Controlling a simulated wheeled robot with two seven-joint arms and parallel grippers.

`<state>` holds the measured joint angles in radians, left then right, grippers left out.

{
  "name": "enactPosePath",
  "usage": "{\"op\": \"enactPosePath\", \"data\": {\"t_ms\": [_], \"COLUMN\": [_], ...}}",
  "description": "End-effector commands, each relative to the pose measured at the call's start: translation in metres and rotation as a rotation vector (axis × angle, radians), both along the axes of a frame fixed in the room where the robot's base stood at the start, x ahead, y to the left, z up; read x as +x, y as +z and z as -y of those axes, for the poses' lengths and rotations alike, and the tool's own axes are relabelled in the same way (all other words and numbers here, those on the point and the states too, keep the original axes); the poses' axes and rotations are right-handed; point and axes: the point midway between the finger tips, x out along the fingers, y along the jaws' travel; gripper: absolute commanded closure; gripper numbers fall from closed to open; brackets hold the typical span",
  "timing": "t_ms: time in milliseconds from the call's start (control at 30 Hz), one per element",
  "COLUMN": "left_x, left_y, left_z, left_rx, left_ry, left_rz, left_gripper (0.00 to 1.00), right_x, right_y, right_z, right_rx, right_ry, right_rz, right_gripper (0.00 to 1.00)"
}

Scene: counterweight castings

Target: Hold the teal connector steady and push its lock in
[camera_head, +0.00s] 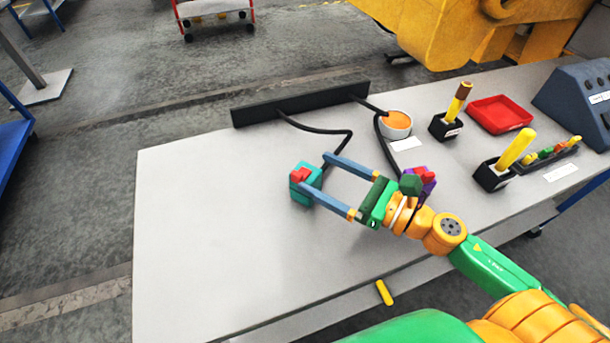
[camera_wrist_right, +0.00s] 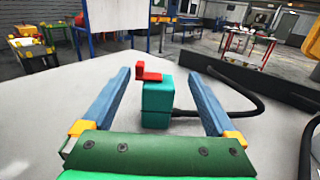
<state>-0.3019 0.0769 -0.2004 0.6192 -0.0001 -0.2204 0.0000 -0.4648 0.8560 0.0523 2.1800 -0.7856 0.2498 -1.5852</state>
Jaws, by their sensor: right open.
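The teal connector (camera_head: 297,195) stands on the grey table left of centre, with a red lock (camera_head: 299,174) on its top. In the right wrist view the connector (camera_wrist_right: 157,104) is upright between the fingers, and the red lock (camera_wrist_right: 147,74) sticks up and out to the left. A black cable runs from the connector. My right gripper (camera_head: 315,173) is open, its two blue fingers reaching around the connector's sides. In the wrist view a gap shows on each side of it. One finger hides part of the connector in the head view. My left gripper is not in view.
A purple connector (camera_head: 429,188) with red on it is partly behind my right wrist. A black bar (camera_head: 300,105) holds the cables. The table's left part is clear.

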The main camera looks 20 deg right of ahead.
Motion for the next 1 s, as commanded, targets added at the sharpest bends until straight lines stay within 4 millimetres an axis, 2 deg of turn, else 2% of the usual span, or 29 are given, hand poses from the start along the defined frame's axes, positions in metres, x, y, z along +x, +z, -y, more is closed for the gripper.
{"op": "enactPosePath", "data": {"t_ms": [33, 167, 233, 300, 500, 867, 1000], "left_x": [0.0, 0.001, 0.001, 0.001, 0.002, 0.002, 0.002], "left_y": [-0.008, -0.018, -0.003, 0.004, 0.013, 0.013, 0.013], "left_z": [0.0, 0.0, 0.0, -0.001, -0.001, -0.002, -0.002], "left_rx": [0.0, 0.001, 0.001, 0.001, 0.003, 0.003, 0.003], "left_ry": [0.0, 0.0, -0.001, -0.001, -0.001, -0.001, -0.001], "left_rz": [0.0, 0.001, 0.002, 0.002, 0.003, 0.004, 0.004], "left_gripper": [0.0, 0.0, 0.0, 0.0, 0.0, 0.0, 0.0], "right_x": [0.001, 0.001, 0.013, 0.026, 0.053, 0.059, 0.059], "right_y": [-0.017, -0.054, -0.044, -0.044, -0.047, -0.05, -0.05], "right_z": [0.001, 0.001, -0.01, -0.02, -0.041, -0.046, -0.046], "right_rx": [0.006, 0.007, 0.004, 0.003, 0.003, 0.001, 0.001], "right_ry": [-0.006, -0.005, 0.0, 0.0, -0.001, 0.0, 0.0], "right_rz": [-0.004, -0.004, 0.004, 0.004, 0.0, -0.001, -0.001], "right_gripper": [0.07, 0.07, 0.07, 0.07, 0.07, 0.07, 0.45]}}
